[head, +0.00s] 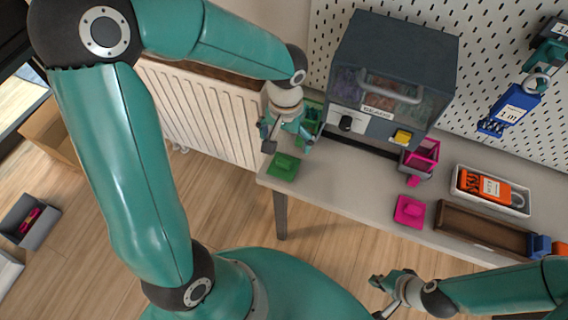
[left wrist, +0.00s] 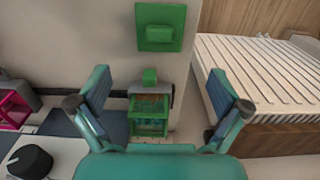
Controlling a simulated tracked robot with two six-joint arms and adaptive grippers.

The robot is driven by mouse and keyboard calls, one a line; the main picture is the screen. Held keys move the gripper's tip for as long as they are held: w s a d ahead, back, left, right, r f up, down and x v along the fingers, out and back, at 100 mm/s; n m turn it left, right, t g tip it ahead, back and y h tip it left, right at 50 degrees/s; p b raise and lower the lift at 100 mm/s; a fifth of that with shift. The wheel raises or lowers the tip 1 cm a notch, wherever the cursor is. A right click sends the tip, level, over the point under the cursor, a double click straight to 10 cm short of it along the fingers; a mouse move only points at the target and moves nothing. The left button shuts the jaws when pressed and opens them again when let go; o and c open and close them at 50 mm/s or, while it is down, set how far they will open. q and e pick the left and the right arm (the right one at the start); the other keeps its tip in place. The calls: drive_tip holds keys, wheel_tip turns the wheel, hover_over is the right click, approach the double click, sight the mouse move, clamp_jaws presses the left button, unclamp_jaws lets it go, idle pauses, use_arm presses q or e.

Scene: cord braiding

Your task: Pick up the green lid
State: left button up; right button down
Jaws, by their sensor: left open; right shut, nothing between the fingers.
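The green lid (head: 284,166) is a flat square with a raised grip block, lying near the left end of the grey table. In the left wrist view the green lid (left wrist: 160,30) lies beyond my fingertips, apart from them. My left gripper (head: 287,146) is open and empty, pointing down close to the lid in the head view; its spread fingers also show in the left wrist view (left wrist: 159,92). A green open box (left wrist: 148,122) shows between the fingers, partly hidden behind my gripper in the head view. My right gripper (head: 380,297) is shut and empty, off the table's front.
A dark machine (head: 390,80) stands behind the lid. A pink box (head: 424,158), pink lid (head: 409,210), white tray (head: 525,208) and brown tray (head: 482,232) are to the right. A radiator (head: 200,110) is left of the table. Bare tabletop lies between the lids.

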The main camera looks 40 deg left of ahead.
sight(284, 160)
use_arm(q)
drive_tip(key=f, duration=0.9)
drive_tip(key=shift+s, duration=0.2)
drive_tip(key=c, duration=1)
drive_tip(key=shift+s+d, duration=0.1)
drive_tip(key=shift+c, duration=1.2)
drive_tip(key=shift+f, duration=0.1)
drive_tip(key=shift+c, duration=0.2)
drive_tip(key=shift+s, duration=0.1)
